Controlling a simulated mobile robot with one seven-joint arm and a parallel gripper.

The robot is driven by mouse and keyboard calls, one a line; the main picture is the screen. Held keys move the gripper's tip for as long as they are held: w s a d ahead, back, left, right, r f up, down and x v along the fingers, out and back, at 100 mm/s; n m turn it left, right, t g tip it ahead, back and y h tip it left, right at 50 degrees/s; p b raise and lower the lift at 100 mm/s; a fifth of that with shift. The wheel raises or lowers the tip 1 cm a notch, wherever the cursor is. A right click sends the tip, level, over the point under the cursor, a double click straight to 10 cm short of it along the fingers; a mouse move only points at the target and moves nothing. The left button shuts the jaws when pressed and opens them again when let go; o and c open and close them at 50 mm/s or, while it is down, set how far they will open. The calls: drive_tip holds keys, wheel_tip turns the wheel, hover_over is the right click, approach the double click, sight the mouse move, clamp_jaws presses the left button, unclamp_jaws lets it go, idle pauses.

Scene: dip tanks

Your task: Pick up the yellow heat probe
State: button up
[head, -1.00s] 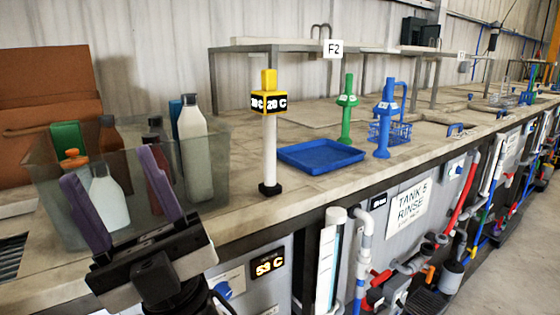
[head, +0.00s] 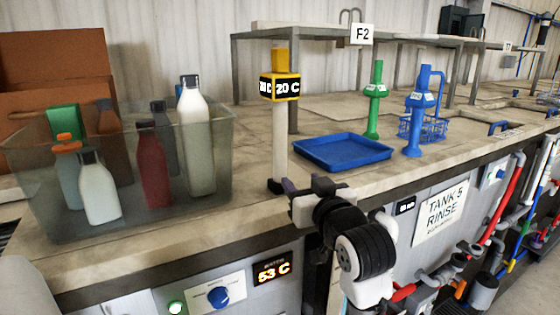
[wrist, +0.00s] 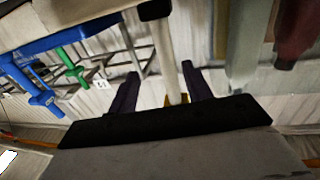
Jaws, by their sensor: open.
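The yellow heat probe (head: 280,88) stands upright on the counter in the head view, with a yellow head showing 20 C and a white shaft. Its dark foot is partly hidden by my gripper (head: 288,187), which is low at the shaft's base. In the wrist view the probe's white shaft (wrist: 166,50) runs between the two purple fingers of my gripper (wrist: 160,72). The fingers are apart, with space on both sides of the shaft. The probe's head is mostly hidden behind the gripper body there.
A clear bin (head: 50,225) with several bottles stands left of the probe. A blue tray (head: 345,165) lies close on its right, then a green tool (head: 374,105) and a blue tool (head: 414,125). A raised shelf (head: 262,36) stands behind. The counter's front edge runs below my gripper.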

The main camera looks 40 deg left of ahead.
sight(281, 160)
drive_tip(key=p+x, duration=0.1)
drive_tip(key=x, duration=0.6)
drive_tip(key=shift+s+a, duration=0.1)
drive_tip(key=p+x, duration=0.2)
drive_tip(key=x, duration=0.1)
drive_tip(key=r+x, duration=0.1)
drive_tip(key=shift+s+a+p, duration=0.1)
drive_tip(key=shift+a+p, duration=0.3)
drive_tip(key=shift+a, duration=0.1)
drive_tip(key=shift+w+a+f, duration=0.15)
drive_tip(key=shift+w+a, duration=0.1)
clamp_jaws()
